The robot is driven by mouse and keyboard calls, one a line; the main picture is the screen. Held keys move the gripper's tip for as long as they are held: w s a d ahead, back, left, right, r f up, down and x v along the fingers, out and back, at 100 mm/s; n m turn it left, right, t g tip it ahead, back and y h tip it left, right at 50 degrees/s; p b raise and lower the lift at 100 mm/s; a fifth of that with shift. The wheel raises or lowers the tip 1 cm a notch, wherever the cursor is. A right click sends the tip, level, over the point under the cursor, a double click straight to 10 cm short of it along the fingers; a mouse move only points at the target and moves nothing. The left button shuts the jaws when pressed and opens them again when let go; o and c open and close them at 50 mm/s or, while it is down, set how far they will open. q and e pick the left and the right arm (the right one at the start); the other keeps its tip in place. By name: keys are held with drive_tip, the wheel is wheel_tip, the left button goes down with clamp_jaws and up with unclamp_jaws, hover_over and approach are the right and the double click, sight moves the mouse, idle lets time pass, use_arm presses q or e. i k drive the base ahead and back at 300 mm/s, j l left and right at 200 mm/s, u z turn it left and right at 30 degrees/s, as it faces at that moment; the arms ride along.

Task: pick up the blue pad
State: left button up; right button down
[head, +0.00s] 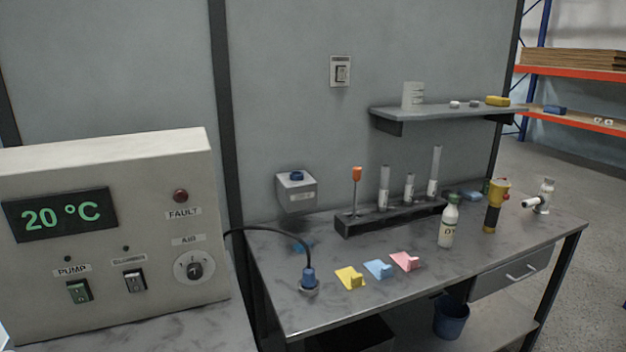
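A light blue pad (379,269) lies on the grey workbench (330,305) near its front edge. It sits between a yellow pad (350,278) on its left and a pink pad (405,261) on its right. Each pad has a raised, folded-looking part. Neither of my grippers shows in the head view.
A black plug with a blue collar (309,281) and cable stands left of the pads. A black rack (390,216) with tubes is behind them. A control box (120,190) fills the left.

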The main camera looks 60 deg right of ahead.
sight(471, 194)
drive_tip(key=z, duration=2.75)
